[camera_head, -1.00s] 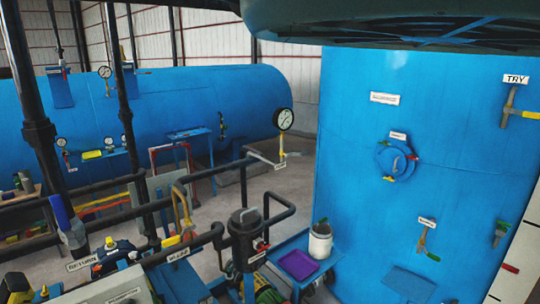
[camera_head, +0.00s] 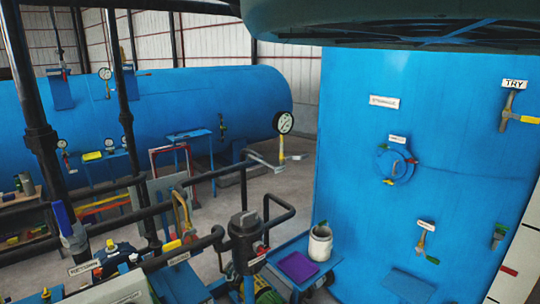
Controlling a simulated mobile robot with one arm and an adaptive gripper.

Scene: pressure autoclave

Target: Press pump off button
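I cannot make out a pump off button in this view. A pump-like unit with a black cylinder (camera_head: 246,238) and a green part (camera_head: 267,293) stands at the lower middle, below black pipes. A grey box (camera_head: 128,290) at the bottom left is cut by the frame edge, and no button on it can be told. My gripper does not show.
A tall blue tank (camera_head: 345,130) with labelled valves fills the right. A long blue horizontal tank (camera_head: 190,95) lies at the back left. Black pipes (camera_head: 150,205) cross the left foreground. A blue cart (camera_head: 322,268) holds a white bucket (camera_head: 320,244) and purple tray (camera_head: 298,266).

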